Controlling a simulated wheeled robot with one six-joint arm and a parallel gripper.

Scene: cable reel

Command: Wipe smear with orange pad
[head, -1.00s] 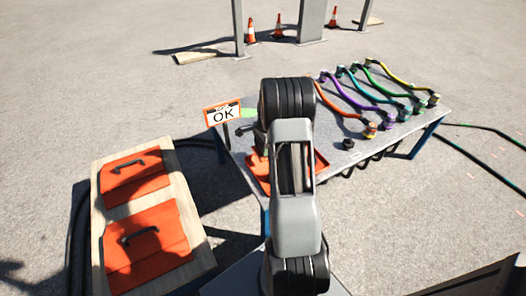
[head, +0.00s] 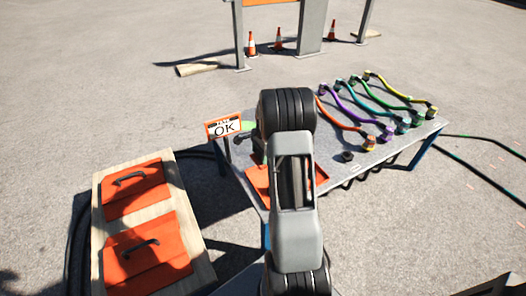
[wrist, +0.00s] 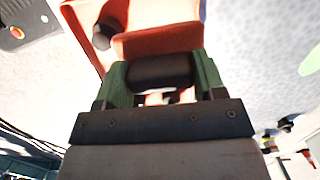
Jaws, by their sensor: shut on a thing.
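My gripper (wrist: 161,76) shows in the wrist view, its two green fingers closed on the black handle of the orange pad (wrist: 158,42). The pad is a red-orange block just beyond the fingers. Behind it is an orange tray (wrist: 83,18), also on the table in the head view (head: 257,184), partly behind my arm. I cannot tell whether the pad touches the tray or table. A light green patch on the table (head: 247,126) lies near the OK sign; its edge shows in the wrist view (wrist: 311,61). I cannot tell whether it is the smear. My arm hides the gripper in the head view.
The grey table (head: 325,171) carries several coloured cables (head: 345,120) at its right and a small black knob (head: 347,156). An OK sign (head: 223,128) stands at its left edge. A wooden cabinet with orange panels (head: 150,245) stands at lower left.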

